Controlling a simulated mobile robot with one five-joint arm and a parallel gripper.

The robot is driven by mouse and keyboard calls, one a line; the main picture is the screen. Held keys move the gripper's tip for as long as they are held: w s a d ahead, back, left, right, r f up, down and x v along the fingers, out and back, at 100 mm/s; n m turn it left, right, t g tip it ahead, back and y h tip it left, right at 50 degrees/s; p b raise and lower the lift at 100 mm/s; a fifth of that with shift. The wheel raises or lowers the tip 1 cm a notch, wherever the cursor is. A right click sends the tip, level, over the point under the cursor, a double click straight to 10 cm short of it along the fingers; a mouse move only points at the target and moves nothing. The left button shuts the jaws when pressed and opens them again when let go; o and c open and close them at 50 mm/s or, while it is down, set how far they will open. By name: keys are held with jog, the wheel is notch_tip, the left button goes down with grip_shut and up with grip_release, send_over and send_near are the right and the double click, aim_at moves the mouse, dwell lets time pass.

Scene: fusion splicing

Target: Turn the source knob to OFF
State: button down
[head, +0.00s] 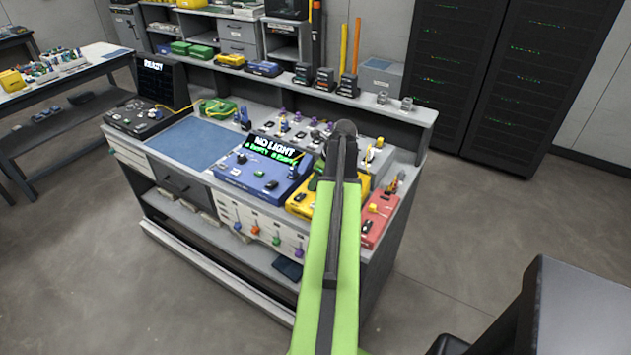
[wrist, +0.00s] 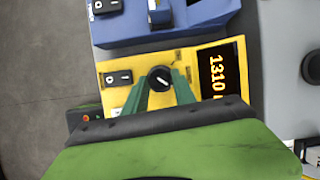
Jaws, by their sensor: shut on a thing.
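The source is a yellow box (wrist: 120,90) with a lit display (wrist: 219,72) reading 1310 in orange, a small black rocker switch (wrist: 119,78) and a round black knob (wrist: 160,77) with a white mark. The lettering around the knob is too small to read. My gripper (wrist: 160,86) is over the box, its two green fingers shut on the knob from both sides. In the head view the yellow box (head: 299,205) is partly hidden behind my green arm, and the fingers cannot be made out there.
A blue meter (head: 255,178) reading NO LIGHT stands left of the yellow box; it also shows in the wrist view (wrist: 180,22). A red box (head: 378,218) stands to the right. A blue mat (head: 195,141) lies farther left on the bench. The floor in front is clear.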

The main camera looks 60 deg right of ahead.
jog(key=n, duration=0.1)
jog(key=n+y, duration=0.1)
jog(key=n, duration=0.2)
jog(key=shift+d, duration=0.25)
jog(key=n+y, duration=0.1)
jog(key=n, duration=0.1)
jog(key=n+g, duration=0.1)
jog(key=n, duration=0.1)
jog(key=shift+w+d+n+g+y, duration=0.15)
jog(key=shift+n+g+y, duration=0.15)
jog(key=shift+y, duration=0.1)
jog(key=n, duration=0.2)
jog(key=n+g+y, duration=0.1)
jog(key=n, duration=0.1)
jog(key=shift+w+n, duration=0.2)
jog(key=shift+n, duration=0.1)
jog(key=shift+w+n+g, duration=0.1)
jog(key=shift+n+g, duration=0.9)
jog(key=shift+n, duration=0.9)
jog(key=c, duration=1)
grip_release()
